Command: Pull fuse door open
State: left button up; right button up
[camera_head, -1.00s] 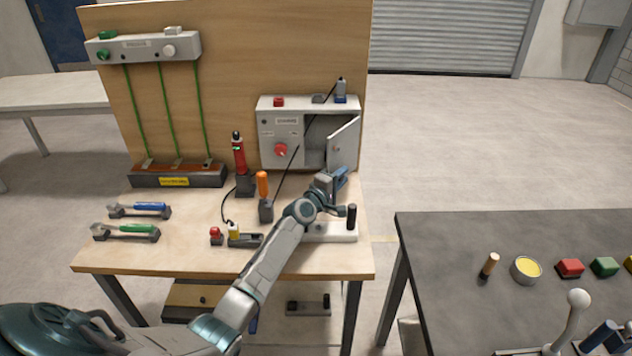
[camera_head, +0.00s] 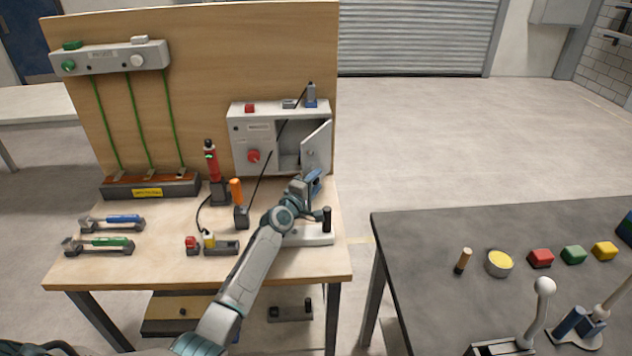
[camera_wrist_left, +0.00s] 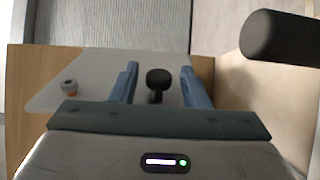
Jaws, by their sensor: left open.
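The fuse door (camera_head: 317,147) is a light grey panel on the right of the grey fuse box (camera_head: 254,136). It stands swung out, and the dark inside of the box shows beside it. My left gripper (camera_head: 314,180) is just below and in front of the door. In the left wrist view, my left gripper (camera_wrist_left: 160,84) is open, with a dark round knob (camera_wrist_left: 157,77) between its blue fingers and a pale panel (camera_wrist_left: 88,88), seemingly the door, behind. No contact between fingers and knob can be made out. My right gripper is not in view.
A black upright handle (camera_head: 327,217) on a white base (camera_head: 306,236) stands close by my left forearm. An orange-handled tool (camera_head: 237,192) and a red tool (camera_head: 211,160) stand left of the arm. A dark table (camera_head: 420,260) is at the right.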

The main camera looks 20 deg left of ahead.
pick_arm(q)
jog(key=s+a+p, duration=0.1)
jog(key=s, duration=0.9)
jog(key=shift+a, duration=0.15)
